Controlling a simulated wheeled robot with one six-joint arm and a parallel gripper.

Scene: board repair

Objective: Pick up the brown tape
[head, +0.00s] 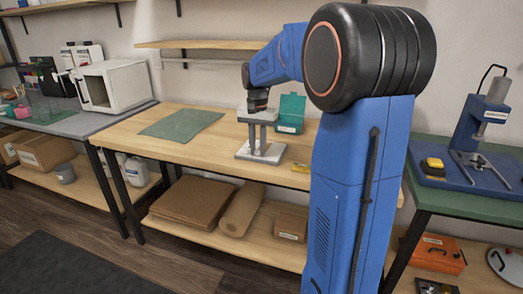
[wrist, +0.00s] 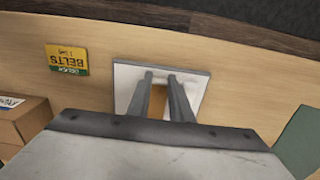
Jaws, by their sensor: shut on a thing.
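My gripper (head: 257,145) points down over the middle wooden bench. Its two grey fingers also show in the wrist view (wrist: 161,78). Between them is a narrow orange-brown strip (wrist: 158,102), which I take to be the brown tape. My gripper is shut on it. The fingers and palm hide most of it, so its full shape cannot be told. Beneath or right behind it is a pale square plate (wrist: 199,86), which also shows on the bench in the head view (head: 275,153). I cannot tell whether the tape touches the plate.
A yellow and green BELTS packet (wrist: 67,59) lies near the plate. A teal case (head: 291,112) stands open behind, and a green mat (head: 181,123) lies to the left. The bench front between mat and plate is clear.

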